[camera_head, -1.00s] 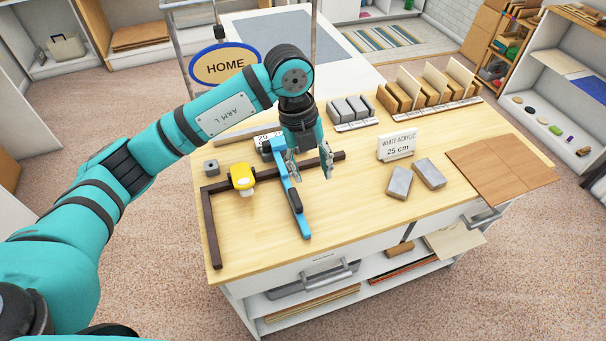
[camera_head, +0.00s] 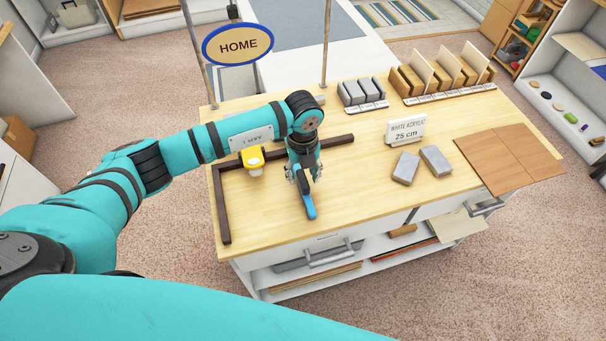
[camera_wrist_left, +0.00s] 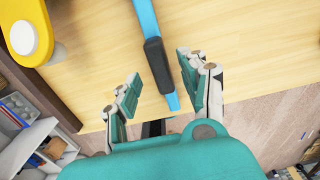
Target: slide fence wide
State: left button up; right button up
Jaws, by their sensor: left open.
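The blue fence (camera_head: 309,208) is a narrow bar on the table; in the head view my arm and gripper hide most of it. In the left wrist view the fence's blue bar (camera_wrist_left: 147,18) carries a dark grip (camera_wrist_left: 157,62) near its front end. My left gripper (camera_head: 304,177) is open, pointing down over the fence. In the left wrist view its two fingers (camera_wrist_left: 158,88) stand apart on either side of the bar and grip, with gaps visible. Whether the fingers are down at grip height I cannot tell. My right gripper is not in view.
A dark L-shaped rail (camera_head: 222,205) lies on the table (camera_head: 350,220), with a yellow-topped knob (camera_head: 252,157) beside it. Right are two grey blocks (camera_head: 406,167), a "WHITE ACRYLIC 25 cm" sign (camera_head: 406,131) and brown sheets (camera_head: 508,158). Bare wood lies right of the fence.

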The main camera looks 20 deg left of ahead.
pick_arm(q)
jog(key=shift+w+f, duration=0.15)
jog(key=shift+f, duration=1.25)
grip_shut()
